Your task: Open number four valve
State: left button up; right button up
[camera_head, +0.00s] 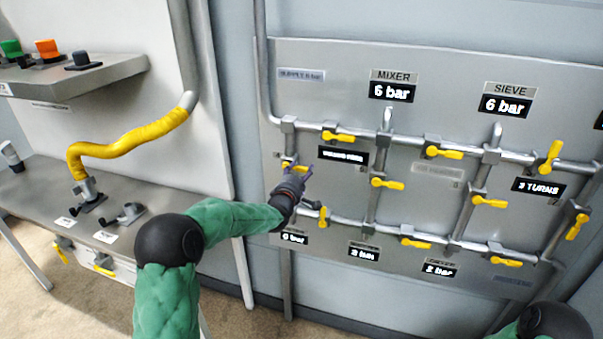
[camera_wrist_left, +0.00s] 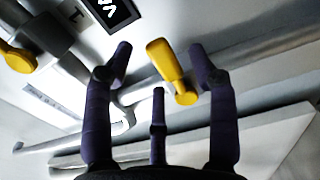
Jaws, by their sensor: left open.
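A grey pipe panel (camera_head: 330,80) carries several yellow valve handles; I cannot read which is number four. My left gripper (camera_head: 297,173) is at the panel's left side, at a yellow valve handle (camera_head: 286,164) partly hidden by its fingers. In the left wrist view, my left gripper (camera_wrist_left: 160,55) is open. That yellow handle (camera_wrist_left: 163,62) stands between its two outer fingers, with a visible gap on each side. The third finger is below the handle. Another yellow handle (camera_wrist_left: 17,57) is at the left edge of the wrist view. My right gripper is out of view.
Nearby handles are at the upper pipe (camera_head: 338,136), the middle row (camera_head: 387,183) and just below my gripper (camera_head: 322,216). Black displays such as "6 bar" (camera_head: 391,90) are on the panel. A steel bench (camera_head: 40,190) with a yellow hose (camera_head: 130,143) stands at the left.

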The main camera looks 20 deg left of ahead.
pick_arm(q)
jog(key=shift+w, duration=0.3)
grip_shut()
jog(key=shift+f, duration=0.1)
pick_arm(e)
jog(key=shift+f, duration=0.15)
